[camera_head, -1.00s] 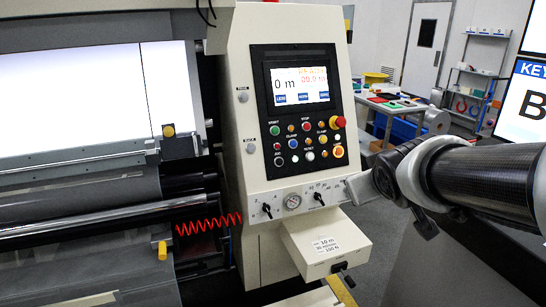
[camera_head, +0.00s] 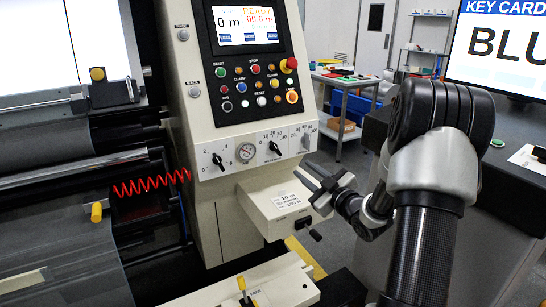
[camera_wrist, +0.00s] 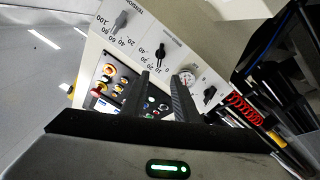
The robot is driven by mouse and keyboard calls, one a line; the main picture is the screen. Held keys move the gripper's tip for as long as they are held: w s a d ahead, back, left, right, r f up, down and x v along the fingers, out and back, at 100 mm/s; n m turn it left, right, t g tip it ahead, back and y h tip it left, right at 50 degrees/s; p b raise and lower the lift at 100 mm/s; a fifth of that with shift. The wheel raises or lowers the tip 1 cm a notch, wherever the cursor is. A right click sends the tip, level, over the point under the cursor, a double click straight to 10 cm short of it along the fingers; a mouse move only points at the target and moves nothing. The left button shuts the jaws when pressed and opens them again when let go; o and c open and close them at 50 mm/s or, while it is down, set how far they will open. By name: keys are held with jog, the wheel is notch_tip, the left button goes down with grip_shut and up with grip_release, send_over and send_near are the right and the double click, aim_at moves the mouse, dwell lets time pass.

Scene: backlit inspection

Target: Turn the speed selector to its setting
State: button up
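The control panel (camera_head: 200,170) has a row of dials along its lower strip. A black knob (camera_head: 274,148) has a scale rising through tens; it also shows in the wrist view (camera_wrist: 160,52). I take it for the speed selector, but its label is too small to read. Another black knob (camera_head: 217,160) sits left of the round gauge (camera_head: 247,152). A grey knob (camera_wrist: 120,20) marked tension is at the other end. My gripper (camera_head: 304,176) is below and right of the dials, pointing at the panel. Its fingers (camera_wrist: 160,78) are apart, empty, and touch no knob.
A screen (camera_head: 248,25) and several coloured buttons (camera_head: 257,85) are above the dials. A white box (camera_head: 285,205) juts out below them, close to my gripper. A key card monitor (camera_head: 500,45) stands at the right. A red coiled cable (camera_head: 150,184) hangs at the left.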

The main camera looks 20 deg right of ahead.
aim_at(277, 149)
jog(key=w+a, duration=0.1)
jog(key=w, duration=0.4)
jog(key=w+a, duration=0.1)
jog(key=w, duration=0.5)
jog(key=w+a+b, duration=0.1)
jog(key=w, duration=0.4)
jog(key=shift+w+a, duration=0.1)
jog(key=shift+w, duration=0.1)
grip_shut()
